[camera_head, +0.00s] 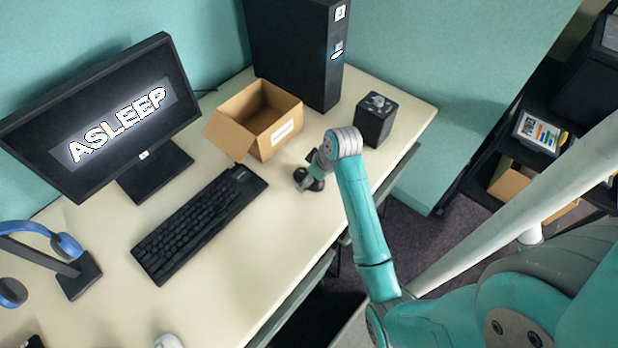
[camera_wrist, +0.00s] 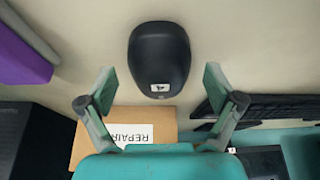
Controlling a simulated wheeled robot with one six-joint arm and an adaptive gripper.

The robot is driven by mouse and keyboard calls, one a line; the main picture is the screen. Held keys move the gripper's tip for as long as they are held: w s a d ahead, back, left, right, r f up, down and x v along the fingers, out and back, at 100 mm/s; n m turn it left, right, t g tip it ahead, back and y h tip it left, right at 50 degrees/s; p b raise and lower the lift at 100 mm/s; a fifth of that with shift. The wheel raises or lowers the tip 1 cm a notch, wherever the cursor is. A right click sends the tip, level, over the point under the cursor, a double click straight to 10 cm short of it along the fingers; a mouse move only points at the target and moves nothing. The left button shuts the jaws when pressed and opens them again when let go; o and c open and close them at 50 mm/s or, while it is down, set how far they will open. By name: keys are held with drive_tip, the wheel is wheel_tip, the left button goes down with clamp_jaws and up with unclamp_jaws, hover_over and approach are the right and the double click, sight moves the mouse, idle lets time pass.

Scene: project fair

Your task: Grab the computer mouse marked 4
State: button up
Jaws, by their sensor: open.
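A black computer mouse (camera_wrist: 160,58) lies on the pale desk in the wrist view. It bears a small white label with a dark mark, which may be a 4 but is too small to read surely. My gripper (camera_wrist: 159,76) is open and empty, its fingers spread wider than the mouse. The mouse lies ahead of and between the fingers, with its labelled end nearest and no finger touching it. In the head view my gripper (camera_head: 308,181) is low over the desk near its right front edge, and it largely hides the mouse there.
An open cardboard box (camera_head: 254,118), labelled REPAIR in the wrist view, stands behind my gripper. A black keyboard (camera_head: 199,220) lies left. A black cube-like device (camera_head: 375,120) and a tall tower (camera_head: 300,50) stand right and back. A pale rounded object (camera_head: 168,341) shows at the bottom edge.

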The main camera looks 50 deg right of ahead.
drive_tip(key=c, duration=1.3)
drive_tip(key=shift+o, duration=0.2)
